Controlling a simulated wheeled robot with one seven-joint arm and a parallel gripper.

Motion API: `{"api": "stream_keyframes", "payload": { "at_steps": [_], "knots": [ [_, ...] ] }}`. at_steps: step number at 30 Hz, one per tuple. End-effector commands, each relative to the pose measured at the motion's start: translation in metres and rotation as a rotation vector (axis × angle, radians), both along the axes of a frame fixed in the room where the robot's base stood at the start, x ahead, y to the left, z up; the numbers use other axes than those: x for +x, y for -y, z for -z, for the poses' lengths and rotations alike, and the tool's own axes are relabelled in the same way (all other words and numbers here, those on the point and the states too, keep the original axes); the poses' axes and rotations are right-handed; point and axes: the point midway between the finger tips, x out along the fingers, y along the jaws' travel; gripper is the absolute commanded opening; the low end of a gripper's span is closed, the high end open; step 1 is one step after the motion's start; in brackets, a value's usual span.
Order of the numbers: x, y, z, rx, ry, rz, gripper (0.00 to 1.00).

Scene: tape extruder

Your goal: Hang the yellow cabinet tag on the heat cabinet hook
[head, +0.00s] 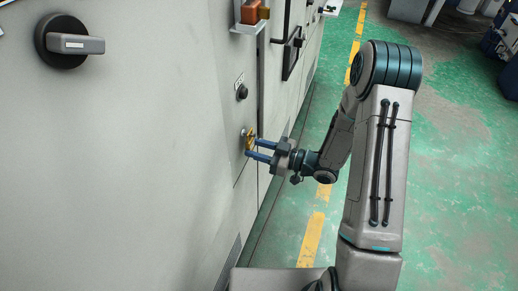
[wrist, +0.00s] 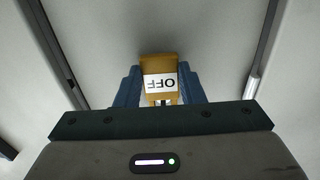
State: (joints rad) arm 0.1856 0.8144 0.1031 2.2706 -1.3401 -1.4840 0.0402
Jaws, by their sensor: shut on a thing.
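The yellow cabinet tag (head: 249,138) is between my gripper's fingertips, close to the cabinet's front panel. In the wrist view the yellow tag (wrist: 158,68) shows a white label reading "OFF", upside down in the picture. My gripper (head: 251,148) is shut on the tag, with a blue finger on each side of it. In the wrist view the gripper (wrist: 158,88) points at the pale panel. The heat cabinet (head: 150,150) is the large grey-white body at left. I cannot make out the hook; the tag and fingers may hide it.
A black knob (head: 242,92) with a small label sits on the panel above the tag. A large black rotary handle (head: 75,42) is at upper left. A small shelf (head: 258,28) with an orange-brown block juts out above. Green floor lies open at right.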

Motion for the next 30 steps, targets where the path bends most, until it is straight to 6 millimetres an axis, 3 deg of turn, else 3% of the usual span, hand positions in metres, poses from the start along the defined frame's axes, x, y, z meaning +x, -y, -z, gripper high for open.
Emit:
{"api": "stream_keyframes", "payload": {
  "at_steps": [11, 12, 14, 15, 24, 30],
  "knots": [
    [0.000, 0.000, 0.000, 0.000, 0.000, -0.001, 0.00],
    [0.000, 0.000, 0.000, 0.000, 0.000, -0.001, 0.41],
    [0.000, 0.000, 0.000, 0.000, 0.000, -0.001, 0.57],
    [0.000, 0.000, 0.000, 0.000, 0.000, -0.001, 0.61],
    [-0.001, 0.002, 0.000, 0.000, 0.000, 0.000, 0.61],
    [-0.009, 0.027, 0.000, -0.001, -0.001, 0.005, 0.61]
  ]
}}
